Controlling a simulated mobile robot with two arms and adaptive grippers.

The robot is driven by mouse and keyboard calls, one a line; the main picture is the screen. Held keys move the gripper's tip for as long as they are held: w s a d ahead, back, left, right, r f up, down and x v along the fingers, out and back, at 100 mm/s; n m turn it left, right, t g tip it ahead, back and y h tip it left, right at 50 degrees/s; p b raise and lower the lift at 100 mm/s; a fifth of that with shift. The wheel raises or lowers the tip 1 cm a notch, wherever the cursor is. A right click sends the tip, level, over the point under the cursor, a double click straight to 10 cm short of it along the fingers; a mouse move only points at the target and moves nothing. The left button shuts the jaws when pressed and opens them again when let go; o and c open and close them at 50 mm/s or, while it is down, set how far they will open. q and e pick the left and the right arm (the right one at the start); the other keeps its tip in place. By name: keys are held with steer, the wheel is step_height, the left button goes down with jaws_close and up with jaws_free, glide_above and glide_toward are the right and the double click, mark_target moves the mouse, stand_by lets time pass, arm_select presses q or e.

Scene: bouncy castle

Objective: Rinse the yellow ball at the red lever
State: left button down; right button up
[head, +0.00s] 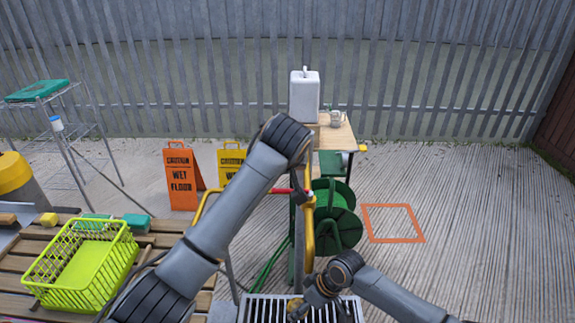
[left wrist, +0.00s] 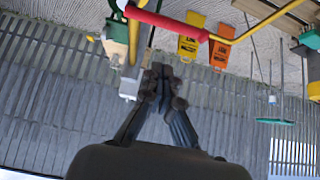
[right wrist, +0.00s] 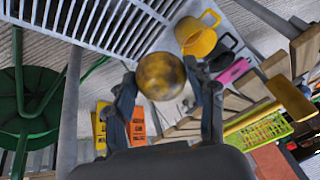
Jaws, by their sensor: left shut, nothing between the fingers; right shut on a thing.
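The yellow ball (right wrist: 161,76) has brown, dirty-looking patches. My right gripper (right wrist: 165,90) is shut on it in the right wrist view. In the head view the ball (head: 295,306) is low over the metal grate (head: 262,308), partly behind my right gripper (head: 318,290). The red lever (left wrist: 165,22) is on yellow pipework in the left wrist view. My left gripper (left wrist: 161,70) is shut and empty, with its tips just below the lever in that picture; I cannot tell if they touch. In the head view the red lever (head: 283,190) shows beside my left arm, which hides my left fingers.
A green hose reel (head: 336,215) stands right of the yellow pipe (head: 308,235). A lime basket (head: 80,262) sits on the slatted bench at left. An orange wet-floor sign (head: 181,178) stands behind. A yellow jug (right wrist: 197,35) is near the grate.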

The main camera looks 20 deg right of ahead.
arm_select(q)
steer(key=shift+s+a+f, duration=0.1)
steer(key=shift+s+f, duration=0.15)
steer(key=shift+f, duration=0.75)
steer(key=shift+s+a+f, duration=0.1)
steer(key=shift+s+f, duration=0.1)
steer(key=shift+f, duration=0.8)
steer(key=shift+s+d, duration=0.1)
steer(key=shift+s, duration=0.7)
steer(key=shift+a, duration=0.2)
steer(key=v, duration=1.2)
